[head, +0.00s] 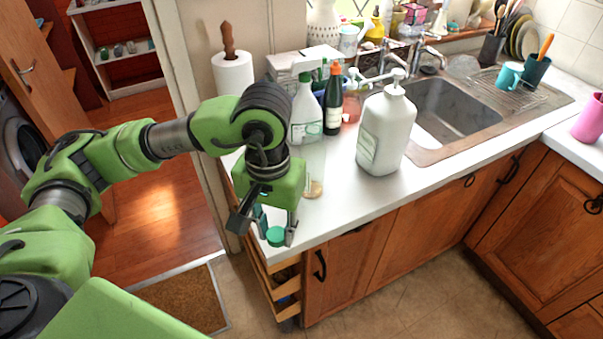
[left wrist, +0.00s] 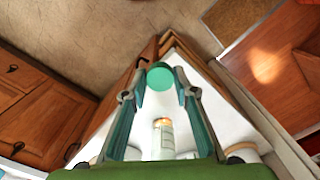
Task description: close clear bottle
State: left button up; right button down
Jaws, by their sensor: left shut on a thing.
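My left gripper (head: 275,233) points down at the near left corner of the white counter. It is shut on a round green cap (head: 276,237), which shows between the fingertips in the left wrist view (left wrist: 160,76). The clear bottle (head: 315,168) appears to stand upright on the counter just behind and right of the gripper, a see-through body with a tan patch low down. In the left wrist view a pale upright cylinder with an orange-brown band (left wrist: 162,137) may be the same bottle. The cap and this bottle are apart. My right gripper is not in view.
A large white pump bottle (head: 387,128), a spray bottle (head: 305,112) and a dark bottle (head: 333,105) stand behind. A paper towel roll (head: 233,74) is at the back left. Drawers (head: 282,290) stick out below the counter's left end. The counter's front strip is clear.

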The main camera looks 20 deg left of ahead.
aim_at(313, 148)
jog(key=i+l+u, duration=0.15)
jog(key=u, duration=0.2)
jog(key=i+l+u, duration=0.15)
jog(key=u, duration=0.2)
jog(key=i+l+u, duration=0.1)
jog(key=l+u, duration=0.25)
jog(key=j, duration=0.15)
